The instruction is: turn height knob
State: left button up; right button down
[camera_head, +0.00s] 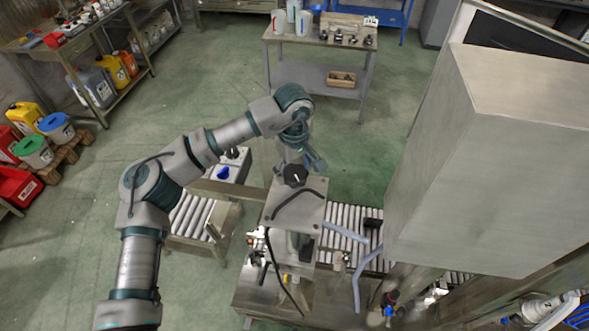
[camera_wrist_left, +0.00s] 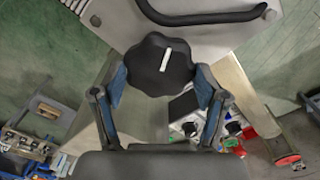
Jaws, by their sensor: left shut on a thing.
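The height knob (camera_head: 294,174) is black and lobed and sits on the top edge of a grey metal box. In the left wrist view the knob (camera_wrist_left: 158,62) shows a white line that points up, tilted slightly to the right. My left gripper (camera_head: 304,162) reaches it from behind in the head view. In the left wrist view the blue-padded fingers of my left gripper (camera_wrist_left: 160,80) are closed on opposite sides of the knob. My right gripper is not in view.
A roller conveyor (camera_head: 345,220) runs beneath the box (camera_head: 297,207), which has a curved black handle. A large metal cabinet (camera_head: 490,150) stands close on the right. A workbench (camera_head: 320,38) stands behind, with open green floor before it.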

aim_at(294, 170)
pick_arm(q)
jog(key=shift+w+r, duration=0.2)
jog(key=shift+r, duration=0.05)
jog(key=o, duration=1.2)
jog(key=shift+c, duration=0.2)
jog(key=shift+w+f, duration=0.15)
jog(key=shift+f, duration=0.05)
jog(key=shift+r, duration=0.25)
notch_tip(294, 170, up, 11)
jog(key=shift+r, duration=0.15)
